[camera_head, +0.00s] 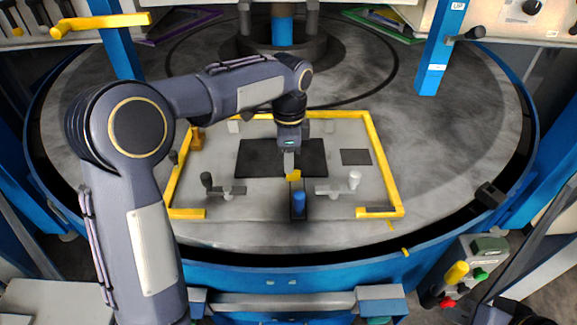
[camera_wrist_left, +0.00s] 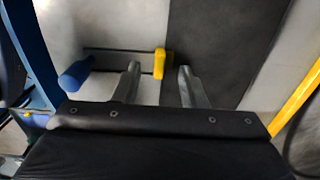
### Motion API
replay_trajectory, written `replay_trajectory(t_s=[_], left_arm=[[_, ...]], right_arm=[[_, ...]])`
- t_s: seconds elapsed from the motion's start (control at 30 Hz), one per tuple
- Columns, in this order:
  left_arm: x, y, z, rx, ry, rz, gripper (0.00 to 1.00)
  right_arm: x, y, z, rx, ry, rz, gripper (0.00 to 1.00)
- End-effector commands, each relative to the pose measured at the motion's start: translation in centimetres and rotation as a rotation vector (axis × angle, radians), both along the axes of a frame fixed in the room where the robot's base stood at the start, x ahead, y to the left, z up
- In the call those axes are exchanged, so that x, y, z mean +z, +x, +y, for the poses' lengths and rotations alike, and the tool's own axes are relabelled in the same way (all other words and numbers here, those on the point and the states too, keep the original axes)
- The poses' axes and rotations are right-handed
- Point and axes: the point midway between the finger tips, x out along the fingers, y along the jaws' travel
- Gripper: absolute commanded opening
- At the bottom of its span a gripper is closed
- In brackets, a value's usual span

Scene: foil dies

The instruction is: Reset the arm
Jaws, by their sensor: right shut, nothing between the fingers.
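My left gripper (camera_head: 290,172) points down over the grey plate, just above a small yellow block (camera_head: 294,176). In the left wrist view its two fingers (camera_wrist_left: 158,70) stand apart. The yellow block (camera_wrist_left: 160,63) shows in the gap between them, with clear space on both sides, so it is not gripped. Whether the fingertips are beside or above it I cannot tell. A blue knob (camera_head: 299,203) stands in front of it and also shows in the wrist view (camera_wrist_left: 76,73). A dark part of my right gripper (camera_head: 500,312) shows at the bottom right corner; its fingers are hardly visible.
A yellow frame (camera_head: 383,165) borders the plate on the round table (camera_head: 460,150). A black knob (camera_head: 207,180) and a white knob (camera_head: 354,180) stand left and right. Blue posts (camera_head: 440,50) rise behind. A control box (camera_head: 470,268) with coloured buttons is at lower right.

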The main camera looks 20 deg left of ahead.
Motion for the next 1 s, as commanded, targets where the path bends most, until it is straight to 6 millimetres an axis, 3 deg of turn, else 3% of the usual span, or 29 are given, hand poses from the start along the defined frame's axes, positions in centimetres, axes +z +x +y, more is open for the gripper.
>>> replay_trajectory(t_s=[0.2,0.37,0.53,0.77,1.0], left_arm=[[2.8,0.0,0.0,0.000,-0.001,-0.001,0.38],[3.3,0.0,0.0,0.002,-0.001,-0.001,0.38],[4.3,-1.8,1.5,0.088,-0.035,-0.025,0.38],[6.0,-9.8,5.7,0.452,-0.186,-0.096,0.38],[4.8,-19.3,7.4,0.891,-0.383,-0.151,0.38]], right_arm=[[0.0,0.0,0.0,0.000,0.000,0.000,0.00],[0.0,0.0,0.0,0.000,0.000,0.000,0.00],[0.0,0.0,0.0,0.000,0.000,0.000,0.00],[0.0,0.0,0.0,0.000,0.000,0.000,0.00],[0.0,0.0,0.0,0.000,0.000,0.000,0.00]])
